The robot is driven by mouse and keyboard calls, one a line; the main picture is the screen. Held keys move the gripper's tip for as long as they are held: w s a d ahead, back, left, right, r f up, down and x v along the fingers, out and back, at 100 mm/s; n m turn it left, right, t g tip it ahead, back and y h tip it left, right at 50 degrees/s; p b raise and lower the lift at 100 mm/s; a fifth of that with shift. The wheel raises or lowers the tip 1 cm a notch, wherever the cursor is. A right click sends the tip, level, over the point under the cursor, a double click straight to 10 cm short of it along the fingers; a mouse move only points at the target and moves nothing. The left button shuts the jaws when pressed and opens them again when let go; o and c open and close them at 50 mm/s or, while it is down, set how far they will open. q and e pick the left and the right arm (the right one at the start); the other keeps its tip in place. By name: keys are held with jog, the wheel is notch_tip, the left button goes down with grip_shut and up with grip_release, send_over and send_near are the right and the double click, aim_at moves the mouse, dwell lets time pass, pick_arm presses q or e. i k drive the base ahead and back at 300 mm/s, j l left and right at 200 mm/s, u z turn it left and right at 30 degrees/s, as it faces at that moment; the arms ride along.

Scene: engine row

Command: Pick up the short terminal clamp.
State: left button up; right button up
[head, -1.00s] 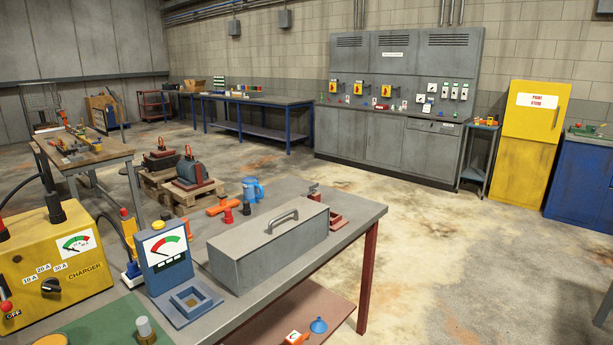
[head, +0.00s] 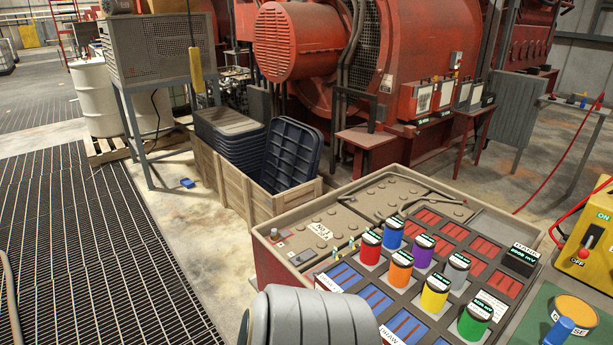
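I cannot pick out the short terminal clamp for certain. A large tan battery (head: 318,232) marked "NO.1" lies at the left of a red-edged bench. Small pale upright pieces (head: 351,243) stand at its front right edge, too small to identify. A small grey post (head: 274,233) with red beside it is at its left corner. Neither of my grippers is in view. A rounded grey part at the bottom middle looks like a link of my own arm and hides part of the bench's front.
Several coloured cylinders (head: 434,292) stand on the bench beside red and blue slotted compartments (head: 366,292). A yellow charger (head: 590,240) is at the right edge. Behind are a wooden crate (head: 247,195) of dark trays and a red engine (head: 300,40). Floor grating (head: 90,255) is clear at left.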

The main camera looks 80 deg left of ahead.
aim_at(274, 236)
jog(key=u, duration=3)
jog(key=i+j, duration=0.2)
jog(key=i, duration=0.2)
jog(key=i+j, duration=0.2)
jog(key=i, duration=0.2)
jog(key=i+j, duration=0.15)
jog(key=i, duration=0.25)
jog(key=i+j, duration=0.2)
jog(key=i, duration=0.2)
